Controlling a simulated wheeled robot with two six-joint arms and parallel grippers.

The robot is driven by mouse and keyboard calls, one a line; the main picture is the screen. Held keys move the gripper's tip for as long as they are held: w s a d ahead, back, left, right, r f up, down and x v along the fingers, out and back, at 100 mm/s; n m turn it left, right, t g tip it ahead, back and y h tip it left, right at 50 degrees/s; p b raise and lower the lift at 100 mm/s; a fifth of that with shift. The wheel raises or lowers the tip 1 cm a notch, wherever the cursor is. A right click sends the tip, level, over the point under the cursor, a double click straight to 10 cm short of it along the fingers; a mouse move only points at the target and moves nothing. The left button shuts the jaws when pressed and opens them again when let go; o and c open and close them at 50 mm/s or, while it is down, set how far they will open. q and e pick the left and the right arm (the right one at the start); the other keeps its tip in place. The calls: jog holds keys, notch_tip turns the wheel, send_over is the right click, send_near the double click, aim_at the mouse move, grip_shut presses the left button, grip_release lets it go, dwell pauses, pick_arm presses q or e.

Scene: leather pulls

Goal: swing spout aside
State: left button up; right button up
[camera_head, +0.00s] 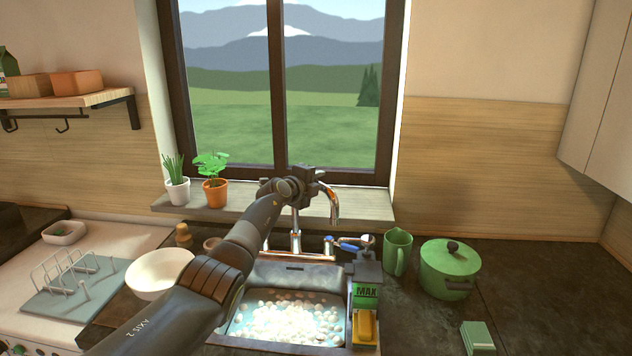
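A chrome tap stands behind the sink, its spout (334,207) arching up and curving down at the right end. The tap's base (296,243) shows below my arm. My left gripper (312,183) is at the top of the spout, in front of the window. It hides the upper bend, and its fingers are too dark and small to tell whether they are open or shut on the spout. A lever with a blue part (348,243) sits right of the tap's base. The sink (297,276) below holds water with white foam or bubbles. My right gripper is out of view.
A green mug (397,252) and green pot (449,270) are farther right. Two potted plants (214,192) stand on the sill. A white bowl (158,274) is left.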

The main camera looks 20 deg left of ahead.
pick_arm(q)
jog(key=o, duration=0.3)
jog(key=shift+s+a+r+p, duration=0.15)
jog(key=shift+s+r+p, duration=0.1)
jog(key=shift+s+p, duration=0.3)
jog(key=v, duration=1.6)
